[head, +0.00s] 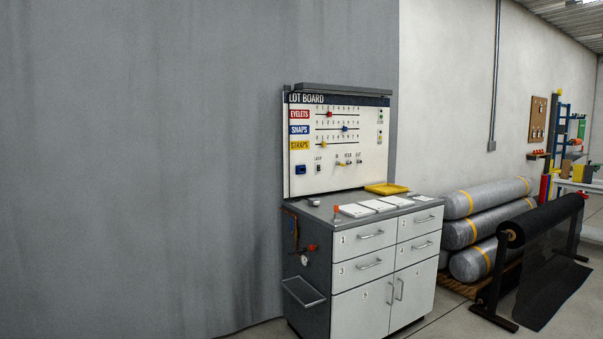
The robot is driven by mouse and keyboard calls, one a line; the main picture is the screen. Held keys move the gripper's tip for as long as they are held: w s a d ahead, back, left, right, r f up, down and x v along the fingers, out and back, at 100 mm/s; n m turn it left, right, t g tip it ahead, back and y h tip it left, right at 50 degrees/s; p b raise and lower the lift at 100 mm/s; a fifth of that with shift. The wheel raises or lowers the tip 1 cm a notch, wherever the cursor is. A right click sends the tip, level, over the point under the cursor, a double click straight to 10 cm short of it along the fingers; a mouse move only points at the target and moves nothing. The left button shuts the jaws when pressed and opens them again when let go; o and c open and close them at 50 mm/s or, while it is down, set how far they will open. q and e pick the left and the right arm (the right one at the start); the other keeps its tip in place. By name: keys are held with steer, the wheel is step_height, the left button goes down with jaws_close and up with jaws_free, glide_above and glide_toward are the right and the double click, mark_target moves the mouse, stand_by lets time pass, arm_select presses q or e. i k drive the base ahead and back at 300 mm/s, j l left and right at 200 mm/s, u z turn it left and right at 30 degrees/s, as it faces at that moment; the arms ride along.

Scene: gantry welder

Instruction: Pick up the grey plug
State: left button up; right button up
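A small light-grey piece (314,202) lies on the left end of the cabinet's grey top, below the lot board. It may be the grey plug, but it is too small to tell for sure. A dark blue socket-like square (300,170) is on the lower left of the lot board (345,165). Neither of my grippers shows in the head view.
The drawer cabinet (372,270) stands against the wall, with a small orange-topped item (336,212), white cards (378,205) and a yellow tray (387,189) on top. Silver rolls (485,200) and a black roll on a stand (545,217) are to its right.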

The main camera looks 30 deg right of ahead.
mark_target(312, 202)
steer(key=i+l+z, duration=0.15)
steer(key=i+z, duration=0.2)
steer(key=i, duration=0.55)
steer(key=i+z, duration=0.1)
steer(key=i, duration=1.75)
